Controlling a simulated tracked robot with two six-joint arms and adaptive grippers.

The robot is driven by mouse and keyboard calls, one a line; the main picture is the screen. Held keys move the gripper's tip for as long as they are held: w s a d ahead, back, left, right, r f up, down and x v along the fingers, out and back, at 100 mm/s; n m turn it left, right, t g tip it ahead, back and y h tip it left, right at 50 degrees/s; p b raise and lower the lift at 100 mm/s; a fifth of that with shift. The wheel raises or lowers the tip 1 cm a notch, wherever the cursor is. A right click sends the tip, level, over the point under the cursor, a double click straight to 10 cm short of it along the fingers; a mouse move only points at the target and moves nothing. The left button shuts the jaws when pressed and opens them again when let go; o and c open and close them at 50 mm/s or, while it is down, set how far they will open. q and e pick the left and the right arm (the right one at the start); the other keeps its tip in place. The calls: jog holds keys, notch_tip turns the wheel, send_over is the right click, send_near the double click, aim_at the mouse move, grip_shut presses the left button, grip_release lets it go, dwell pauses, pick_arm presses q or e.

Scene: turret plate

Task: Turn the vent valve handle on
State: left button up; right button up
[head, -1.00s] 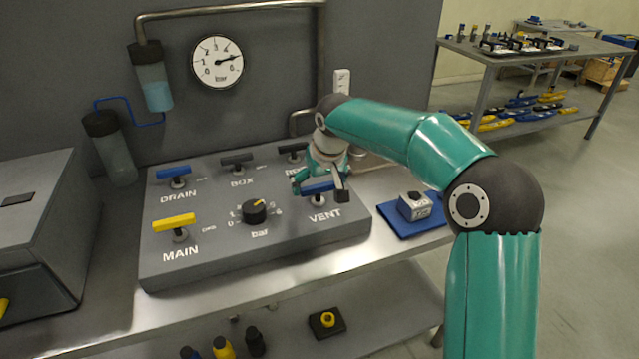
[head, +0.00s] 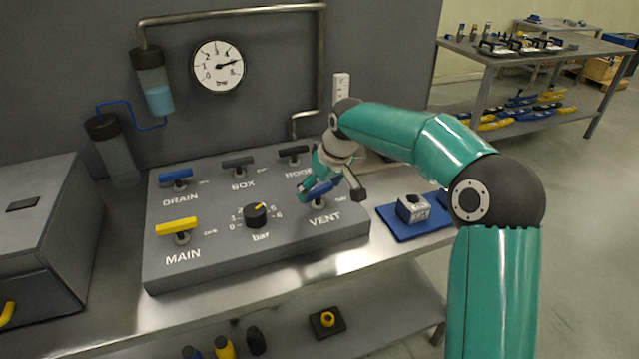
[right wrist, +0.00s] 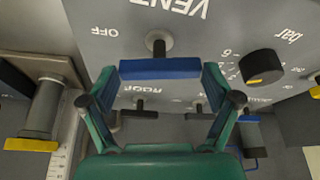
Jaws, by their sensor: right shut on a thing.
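The vent valve handle (head: 319,188) is a blue bar on a short stem, above the word VENT at the right of the grey valve panel (head: 210,262). It lies slanted, its right end farther back. My right gripper (head: 330,188) is shut on it; in the head view it partly hides the bar. In the right wrist view the blue handle (right wrist: 160,69) spans between the two teal fingers (right wrist: 160,85), one at each end. The word OFF shows to one side of the handle. My left gripper is not in view.
The panel also bears a blue DRAIN handle (head: 176,176), dark BOX (head: 238,161) and ROOF (head: 293,151) handles, a yellow MAIN handle (head: 176,226) and a black bar knob (head: 256,214). A pressure gauge (head: 217,67) hangs behind. A blue mat (head: 400,232) with a grey block lies right.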

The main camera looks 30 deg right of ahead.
jog(key=n, duration=0.1)
jog(key=n+y+p, duration=0.1)
jog(key=n, duration=0.1)
jog(key=n+p, duration=0.1)
jog(key=shift+d+r+n+y, duration=0.15)
jog(key=shift+d+n+y, duration=0.15)
jog(key=shift+y, duration=0.1)
jog(key=n+g+y+p, duration=0.1)
jog(key=n+p, duration=0.2)
jog(key=shift+w+n, duration=0.15)
jog(key=shift+n, duration=0.15)
jog(key=n+g+p, duration=0.1)
jog(key=n+p, duration=0.1)
jog(key=n, duration=0.1)
jog(key=shift+w+d+r+n+y+p, duration=0.1)
jog(key=shift+n+y+p, duration=0.2)
jog(key=shift+y+p, duration=0.1)
jog(key=shift+w+n+g+p, duration=0.1)
jog(key=shift+n+g+p, duration=0.6)
jog(key=shift+n+p, duration=0.65)
jog(key=shift+n, duration=0.25)
jog(key=o, duration=0.9)
jog(key=shift+f, duration=0.2)
jog(key=shift+y, duration=0.3)
